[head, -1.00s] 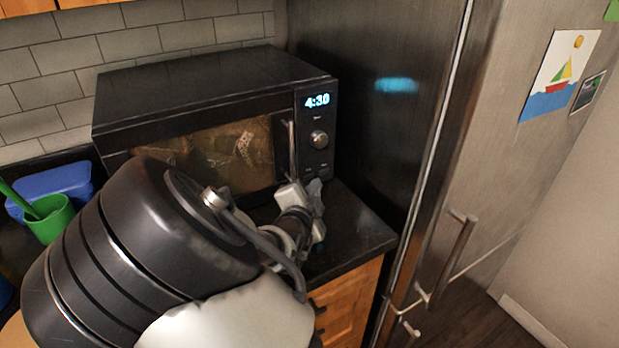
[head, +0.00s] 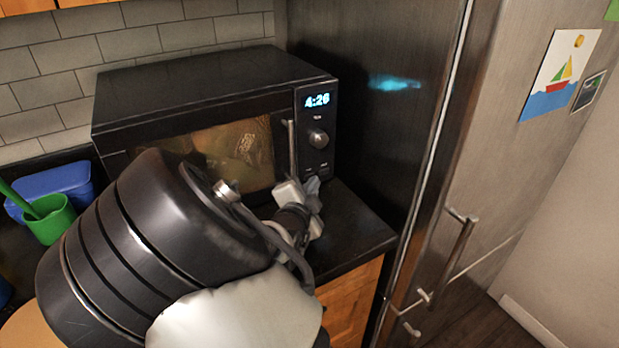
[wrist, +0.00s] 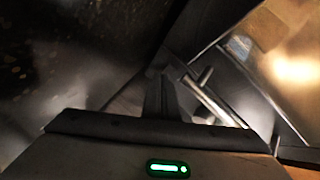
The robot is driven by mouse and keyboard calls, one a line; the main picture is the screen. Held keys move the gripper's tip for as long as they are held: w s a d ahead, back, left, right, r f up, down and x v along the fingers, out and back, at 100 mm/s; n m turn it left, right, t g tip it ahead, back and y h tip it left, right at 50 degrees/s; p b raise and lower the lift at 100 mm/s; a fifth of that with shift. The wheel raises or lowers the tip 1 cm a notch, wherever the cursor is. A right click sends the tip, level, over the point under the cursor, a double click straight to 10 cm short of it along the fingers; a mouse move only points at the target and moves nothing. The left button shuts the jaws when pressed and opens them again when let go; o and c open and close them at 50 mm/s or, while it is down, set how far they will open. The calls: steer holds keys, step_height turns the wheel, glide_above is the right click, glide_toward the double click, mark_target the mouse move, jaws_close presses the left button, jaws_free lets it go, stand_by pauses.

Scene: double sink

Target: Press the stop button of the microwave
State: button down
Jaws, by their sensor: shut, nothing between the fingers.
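The black microwave (head: 205,80) stands on the counter. Its display (head: 317,100) reads about 4:26 and its window (head: 235,150) is lit from inside. The control panel has a round knob (head: 318,139) and small markings (head: 316,167) low down, too small to read; which one is the stop button I cannot tell. My gripper (head: 314,184) is shut and empty, just in front of the panel's lower edge. Whether it touches the panel is unclear. In the wrist view the shut fingers (wrist: 162,93) point toward the dark front, left of the silver door handle (wrist: 212,100).
The steel fridge (head: 375,130) stands close on the right of the microwave. The dark counter (head: 350,235) is bare at its right end. A green cup (head: 50,222) and a blue container (head: 65,182) stand at the left. My arm covers the microwave's lower left front.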

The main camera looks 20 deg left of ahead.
steer(key=shift+w+a, duration=0.15)
stand_by(0.5)
steer(key=shift+s+d, duration=0.45)
steer(key=shift+d, duration=0.1)
steer(key=shift+s+d+b, duration=0.65)
steer(key=shift+s+d, duration=1)
steer(key=shift+d, duration=0.25)
